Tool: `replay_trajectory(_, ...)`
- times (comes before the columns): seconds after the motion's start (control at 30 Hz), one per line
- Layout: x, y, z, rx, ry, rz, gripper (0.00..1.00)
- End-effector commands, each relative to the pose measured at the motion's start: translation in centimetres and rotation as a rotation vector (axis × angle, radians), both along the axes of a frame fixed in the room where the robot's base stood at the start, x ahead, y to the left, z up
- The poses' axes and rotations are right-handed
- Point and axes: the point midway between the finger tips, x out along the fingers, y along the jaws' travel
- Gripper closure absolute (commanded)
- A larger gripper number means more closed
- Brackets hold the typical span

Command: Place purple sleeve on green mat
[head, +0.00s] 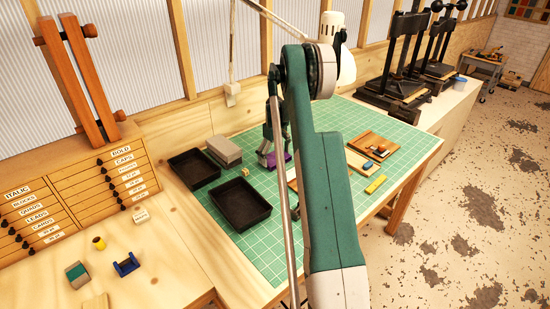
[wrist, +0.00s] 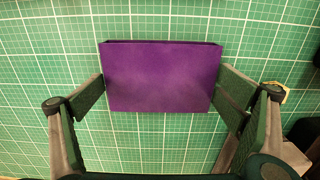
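The purple sleeve (wrist: 161,78) is a flat-faced box shape with a thin dark opening along its far edge. It fills the space between the fingers of my gripper (wrist: 162,84), which press against its left and right ends. The green mat (wrist: 150,150), with a white grid, lies directly below; I cannot tell whether the sleeve touches it. In the head view my gripper (head: 273,158) is low over the back of the green mat (head: 262,250), and a bit of the purple sleeve (head: 286,156) shows beside it. My arm hides part of the mat.
Two black trays (head: 243,205) (head: 194,168) and a grey block (head: 224,150) are left of my gripper. A wooden tray (head: 374,147) and a yellow piece (head: 376,184) lie to the right. The mat's front left is clear. Black presses (head: 400,70) stand beyond.

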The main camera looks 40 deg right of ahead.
Motion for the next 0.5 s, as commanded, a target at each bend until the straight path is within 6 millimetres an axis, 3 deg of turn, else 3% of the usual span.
replay_trajectory(0.5, 0.0, 0.0, 0.44, 0.0, 0.0, 0.0, 0.0)
